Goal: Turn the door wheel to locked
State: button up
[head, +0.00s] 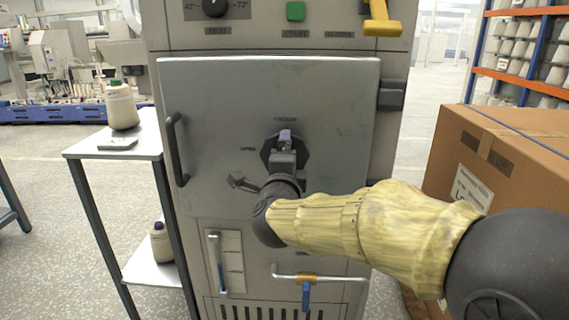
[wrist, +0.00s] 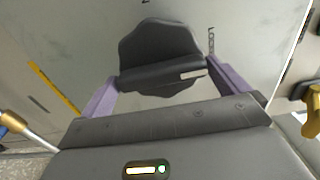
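The door wheel (head: 268,150) is a dark, lobed knob on the grey door (head: 220,100) of the machine. In the wrist view the wheel (wrist: 158,45) has a raised bar with a pale mark near its right end. My gripper (head: 286,137) is at the wheel, and its purple fingers in the wrist view (wrist: 162,76) sit at both ends of the bar, apparently pressed on it. The bar stands roughly upright, with its marked end toward the small label above the wheel. Another label is left of the wheel. My gripper hides much of the wheel in the head view.
A black door handle (head: 177,150) is at the door's left edge. A yellow handle (head: 381,20) juts out at the upper right. A pipe with a blue lever (head: 306,294) is below. A side table (head: 85,148) stands left, a large cardboard box (head: 510,150) right.

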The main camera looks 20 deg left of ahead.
jog(key=shift+s, duration=0.1)
jog(key=p+v, duration=0.3)
jog(key=v, duration=1.4)
jog(key=shift+d, duration=0.15)
